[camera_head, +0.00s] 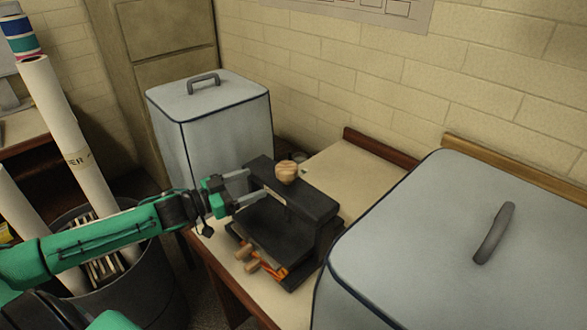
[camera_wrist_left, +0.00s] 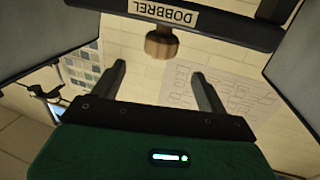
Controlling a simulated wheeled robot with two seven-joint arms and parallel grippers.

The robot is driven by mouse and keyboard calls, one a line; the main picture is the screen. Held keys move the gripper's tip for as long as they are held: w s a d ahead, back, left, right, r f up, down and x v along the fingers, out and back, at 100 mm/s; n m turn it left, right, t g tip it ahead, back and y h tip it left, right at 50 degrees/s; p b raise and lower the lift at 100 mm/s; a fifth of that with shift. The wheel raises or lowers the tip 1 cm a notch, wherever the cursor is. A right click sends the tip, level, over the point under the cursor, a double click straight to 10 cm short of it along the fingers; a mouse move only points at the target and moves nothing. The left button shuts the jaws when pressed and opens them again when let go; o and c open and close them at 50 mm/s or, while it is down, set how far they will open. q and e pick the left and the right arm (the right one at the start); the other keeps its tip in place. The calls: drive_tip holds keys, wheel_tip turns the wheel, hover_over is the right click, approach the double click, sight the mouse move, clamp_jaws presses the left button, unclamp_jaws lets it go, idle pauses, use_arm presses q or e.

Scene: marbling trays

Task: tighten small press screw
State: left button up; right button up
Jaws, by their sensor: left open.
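The small press (camera_head: 319,202) is a black frame with a crossbar and a flat bed, standing on the table in the middle of the head view. Its screw has a round wooden knob (camera_head: 286,172) on top of the crossbar. My left gripper (camera_head: 250,184) is open and empty, to the left of the knob. In the left wrist view its two fingers (camera_wrist_left: 158,70) point toward the knob, which lies beyond their tips and apart from them. My right gripper is out of view.
A grey lidded box (camera_head: 220,125) stands behind the press, and a larger one (camera_head: 450,260) stands close on its right. Wooden-handled tools (camera_head: 246,258) lie at the press's front. A dark bin (camera_head: 150,270) with paper rolls is at left. The wall runs behind.

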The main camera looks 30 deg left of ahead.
sight(294, 167)
use_arm(q)
drive_tip(key=shift+p+x, duration=0.3)
drive_tip(key=shift+x, duration=1.15)
drive_tip(key=p+x, duration=0.3)
drive_tip(key=x, duration=0.6)
drive_tip(key=shift+w+r, duration=0.2)
drive_tip(key=shift+w, duration=0.15)
drive_tip(key=shift+w+d+f, duration=0.1)
drive_tip(key=shift+w+d, duration=0.25)
drive_tip(key=shift+w, duration=0.1)
drive_tip(key=shift+c, duration=0.3)
drive_tip(key=c, duration=0.9)
